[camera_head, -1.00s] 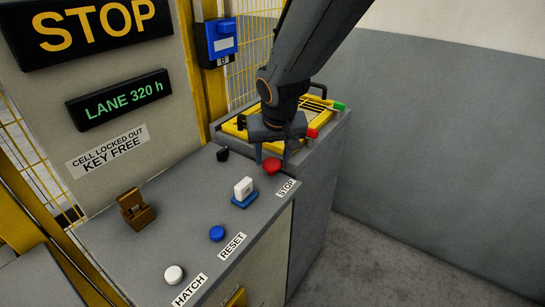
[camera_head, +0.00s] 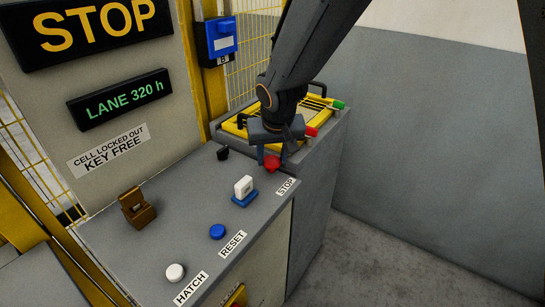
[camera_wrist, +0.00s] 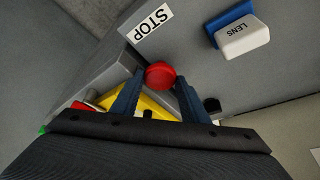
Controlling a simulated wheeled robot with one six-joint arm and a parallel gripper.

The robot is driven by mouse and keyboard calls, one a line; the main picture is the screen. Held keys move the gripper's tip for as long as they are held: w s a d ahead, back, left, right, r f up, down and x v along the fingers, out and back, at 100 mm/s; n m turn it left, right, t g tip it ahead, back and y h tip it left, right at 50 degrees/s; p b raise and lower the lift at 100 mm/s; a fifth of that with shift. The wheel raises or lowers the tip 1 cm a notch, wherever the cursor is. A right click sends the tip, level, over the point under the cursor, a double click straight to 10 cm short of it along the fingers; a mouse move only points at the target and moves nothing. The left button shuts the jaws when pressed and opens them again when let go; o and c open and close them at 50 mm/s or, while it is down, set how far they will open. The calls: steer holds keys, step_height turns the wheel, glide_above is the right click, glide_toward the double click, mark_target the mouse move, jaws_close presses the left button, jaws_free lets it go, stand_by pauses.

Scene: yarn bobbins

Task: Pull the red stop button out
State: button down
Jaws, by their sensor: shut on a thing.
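The red stop button (camera_head: 271,164) stands on the grey console top, beside the STOP label (camera_head: 286,187). My gripper (camera_head: 272,158) is over it with its fingers pointing down, shut on the button's head. In the wrist view the round red button (camera_wrist: 160,75) sits between the tips of my two blue fingers (camera_wrist: 158,84). In the head view the fingers hide part of the button. I cannot tell how far the button stands out from the console.
A white block (camera_head: 243,187) on a blue base, a blue button (camera_head: 217,232), a white button (camera_head: 174,272) and a brown holder (camera_head: 136,208) stand on the console. A yellow tray (camera_head: 236,125) lies behind my gripper. A small black knob (camera_head: 223,153) is left of the red button.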

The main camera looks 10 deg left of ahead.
steer(key=c, duration=2.5)
jaws_free()
steer(key=shift+r, duration=0.55)
steer(key=shift+c, duration=0.2)
steer(key=o, duration=1.2)
steer(key=shift+o, duration=0.2)
steer(key=b+v, duration=0.1)
steer(key=v, duration=0.6)
steer(key=shift+s+r, duration=0.2)
steer(key=shift+r, duration=0.1)
steer(key=shift+d, duration=0.1)
